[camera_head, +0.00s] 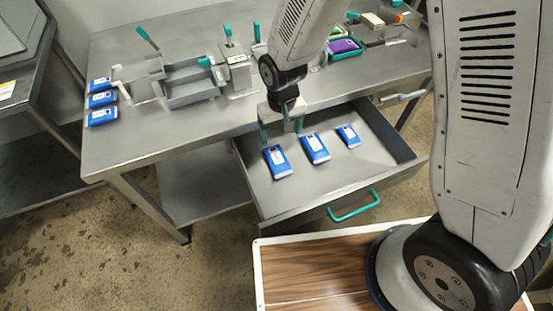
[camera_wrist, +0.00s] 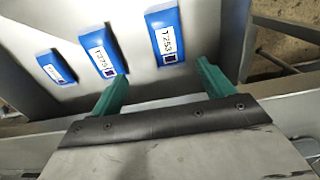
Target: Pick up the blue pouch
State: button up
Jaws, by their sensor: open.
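Three blue pouches with white labels lie in a row in the open drawer (camera_head: 270,200): a left one (camera_head: 277,161), a middle one (camera_head: 314,148) and a right one (camera_head: 347,136). In the wrist view they show as a pouch labelled T253 (camera_wrist: 165,35), a middle pouch (camera_wrist: 103,52) and a partly blurred one (camera_wrist: 56,67). My gripper (camera_head: 281,133) is open and empty, above the drawer's back part, close to the left and middle pouches. In the wrist view its green fingertips (camera_wrist: 163,75) point toward the T253 and middle pouches, with nothing between them.
Several more blue pouches (camera_head: 102,101) lie at the table's left end. Grey trays (camera_head: 190,85) and a purple item (camera_head: 344,47) stand on the steel table (camera_head: 135,140). The drawer has a green handle (camera_head: 353,206) and raised walls; its floor is otherwise clear.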

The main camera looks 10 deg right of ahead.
aim_at(277, 157)
jog(key=f, duration=0.7)
jog(key=s+a+f, duration=0.1)
jog(key=f, duration=0.2)
jog(key=shift+a+f, duration=0.1)
jog(key=shift+f, duration=0.05)
jog(key=c, duration=1.1)
